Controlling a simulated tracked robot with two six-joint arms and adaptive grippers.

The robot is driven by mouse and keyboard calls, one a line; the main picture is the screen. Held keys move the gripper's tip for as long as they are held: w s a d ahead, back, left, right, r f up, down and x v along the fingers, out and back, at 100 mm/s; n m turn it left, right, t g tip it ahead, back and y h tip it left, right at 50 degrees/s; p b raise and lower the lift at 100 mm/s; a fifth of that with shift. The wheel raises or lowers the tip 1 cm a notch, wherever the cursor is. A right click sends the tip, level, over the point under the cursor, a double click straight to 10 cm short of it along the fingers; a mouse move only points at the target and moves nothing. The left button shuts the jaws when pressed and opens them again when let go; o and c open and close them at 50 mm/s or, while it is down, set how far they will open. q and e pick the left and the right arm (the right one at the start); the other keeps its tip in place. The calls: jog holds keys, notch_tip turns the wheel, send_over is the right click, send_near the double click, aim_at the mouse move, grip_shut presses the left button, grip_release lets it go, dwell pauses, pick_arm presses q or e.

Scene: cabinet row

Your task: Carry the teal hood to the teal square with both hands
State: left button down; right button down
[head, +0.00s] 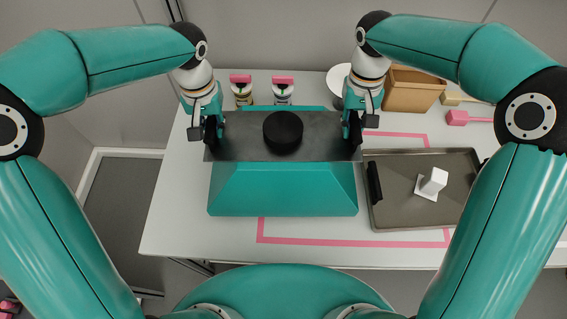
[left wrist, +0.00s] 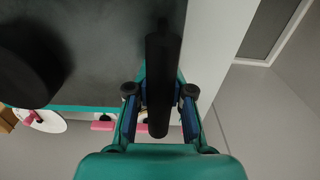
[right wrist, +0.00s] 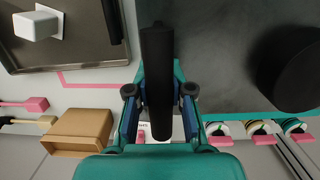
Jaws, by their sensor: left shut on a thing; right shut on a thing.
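The teal hood (head: 283,190) has sloping teal sides, a dark flat top and a round black knob (head: 283,132). It is in the middle of the head view. My left gripper (head: 211,130) is shut on the black bar handle at its left end, which shows close up in the left wrist view (left wrist: 162,75). My right gripper (head: 353,130) is shut on the matching handle at its right end, seen in the right wrist view (right wrist: 157,70). I see no teal square.
A dark tray (head: 400,212) with a white block (head: 434,181) lies right of the hood, over part of the pink outline.

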aim_at(216, 140)
dwell(0.3)
